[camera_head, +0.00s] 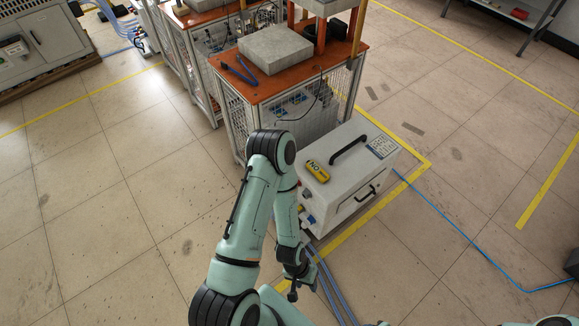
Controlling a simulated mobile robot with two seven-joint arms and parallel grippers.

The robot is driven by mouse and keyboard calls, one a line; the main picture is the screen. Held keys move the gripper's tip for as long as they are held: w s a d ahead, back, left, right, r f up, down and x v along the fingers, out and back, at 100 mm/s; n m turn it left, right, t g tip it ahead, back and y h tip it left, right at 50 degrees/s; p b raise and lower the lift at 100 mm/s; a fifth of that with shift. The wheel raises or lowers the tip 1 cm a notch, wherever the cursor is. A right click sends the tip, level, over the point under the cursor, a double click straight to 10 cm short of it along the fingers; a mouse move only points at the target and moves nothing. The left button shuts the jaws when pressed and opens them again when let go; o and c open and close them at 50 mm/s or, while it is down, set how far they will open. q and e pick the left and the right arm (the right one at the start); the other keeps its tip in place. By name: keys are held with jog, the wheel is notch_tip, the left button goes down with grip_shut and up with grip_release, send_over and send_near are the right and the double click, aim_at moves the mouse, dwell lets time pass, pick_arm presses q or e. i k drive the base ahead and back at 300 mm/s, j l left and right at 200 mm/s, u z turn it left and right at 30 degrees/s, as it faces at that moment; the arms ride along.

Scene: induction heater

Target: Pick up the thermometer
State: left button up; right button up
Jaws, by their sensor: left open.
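The thermometer appears to be the small yellow device (317,171) with a dark panel, lying on top of the white cabinet (345,199), near its left end. My left arm reaches up from the bottom and bends back down. My left gripper (293,291) hangs low at the bottom centre, in front of the cabinet and well apart from the yellow device. It is small and dark here; it is open and holds nothing that I can see. My right gripper is not in view.
The cabinet has a black top handle (348,150). Behind it stands an orange-topped bench (262,91) with a grey block (276,49) and blue tool. Blue hoses (333,288) run along the floor near my left gripper.

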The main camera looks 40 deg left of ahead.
aim_at(312, 165)
jog(key=i+l+u, duration=0.1)
jog(key=u, duration=0.4)
jog(key=i+l+u, duration=0.1)
jog(key=l+u, duration=0.15)
jog(key=u, duration=0.2)
jog(key=l+u, duration=0.2)
jog(key=u, duration=0.3)
jog(key=i+l+u, duration=0.1)
jog(key=l+u, duration=0.45)
jog(key=u, duration=0.2)
jog(key=l+u, duration=0.35)
jog(key=i+l+u, duration=0.5)
jog(key=l, duration=0.15)
